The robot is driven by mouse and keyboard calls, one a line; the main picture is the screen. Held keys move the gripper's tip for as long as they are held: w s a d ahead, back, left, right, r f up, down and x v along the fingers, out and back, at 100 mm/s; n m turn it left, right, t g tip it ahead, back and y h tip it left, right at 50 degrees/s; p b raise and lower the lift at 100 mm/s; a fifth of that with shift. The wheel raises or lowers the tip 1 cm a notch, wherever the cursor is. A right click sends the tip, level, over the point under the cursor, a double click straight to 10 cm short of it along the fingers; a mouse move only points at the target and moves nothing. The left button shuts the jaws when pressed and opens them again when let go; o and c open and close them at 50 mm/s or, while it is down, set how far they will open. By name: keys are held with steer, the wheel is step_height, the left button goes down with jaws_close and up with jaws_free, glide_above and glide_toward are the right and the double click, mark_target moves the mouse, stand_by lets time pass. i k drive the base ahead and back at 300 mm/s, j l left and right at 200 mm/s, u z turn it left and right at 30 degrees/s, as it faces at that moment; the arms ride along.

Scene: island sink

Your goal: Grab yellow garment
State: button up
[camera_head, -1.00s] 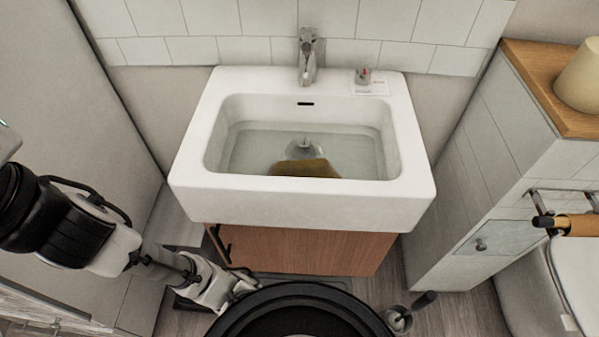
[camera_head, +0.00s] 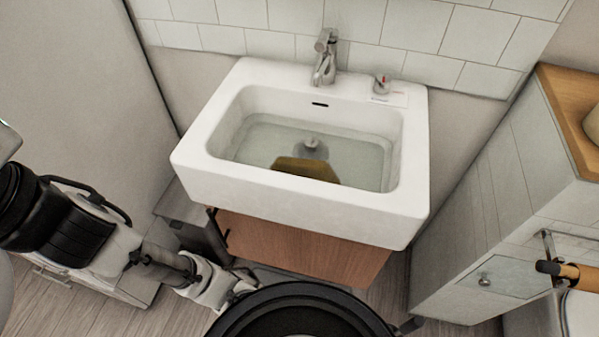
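The yellow garment (camera_head: 307,169) is a brownish-yellow patch lying in the white sink (camera_head: 300,197), against the front side of the basin. The basin seems to hold clear water, and the front wall of the sink hides part of the garment. My gripper (camera_head: 238,290) is low at the bottom of the picture, in front of the cabinet and below the sink, well apart from the garment. Its fingers are too small and partly hidden by my own body, so I cannot tell whether they are open.
A metal faucet (camera_head: 325,60) stands behind the basin, with a small item (camera_head: 381,85) to its right. A wooden cabinet (camera_head: 290,240) is under the sink. A tiled unit with a wooden top (camera_head: 570,115) stands at the right. A wall panel is at the left.

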mark_target(318, 170)
steer(key=k+j, duration=0.3)
steer(key=j, duration=0.15)
steer(key=k+j, duration=0.3)
steer(key=j, duration=0.15)
steer(key=i, duration=0.5)
